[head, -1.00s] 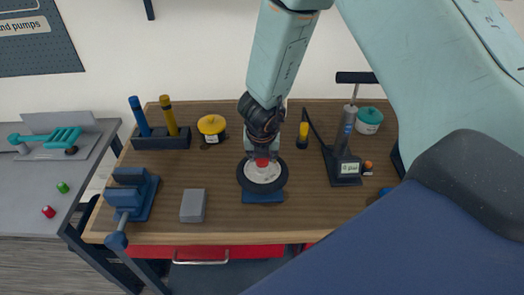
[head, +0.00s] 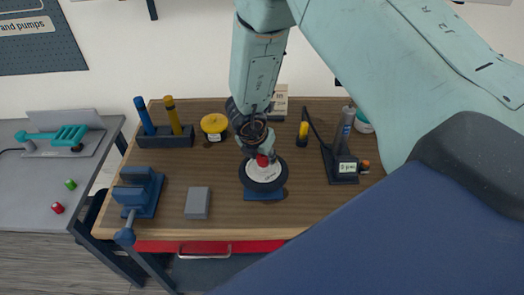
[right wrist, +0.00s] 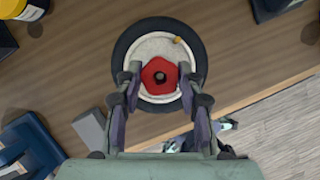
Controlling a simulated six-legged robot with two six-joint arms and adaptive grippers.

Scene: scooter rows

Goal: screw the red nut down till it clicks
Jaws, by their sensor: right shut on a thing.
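The red nut (head: 262,160) is at the middle of a small black-tyred wheel with a pale hub (head: 264,175), which lies flat on a blue base (head: 264,196). My right gripper (head: 257,152) reaches down to the nut from above. In the right wrist view the nut (right wrist: 160,75) has a dark hole at its centre, and the fingers of my right gripper (right wrist: 160,82) are closed in on its two sides. Whether the nut touches the hub cannot be told. My left gripper is not in view.
A blue vise (head: 139,190) and a grey block (head: 198,203) are on the bench's left part. Behind are a holder with blue and yellow handles (head: 165,136) and a yellow-lidded pot (head: 214,125). A black device (head: 342,165) stands right. Bare wood surrounds the wheel.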

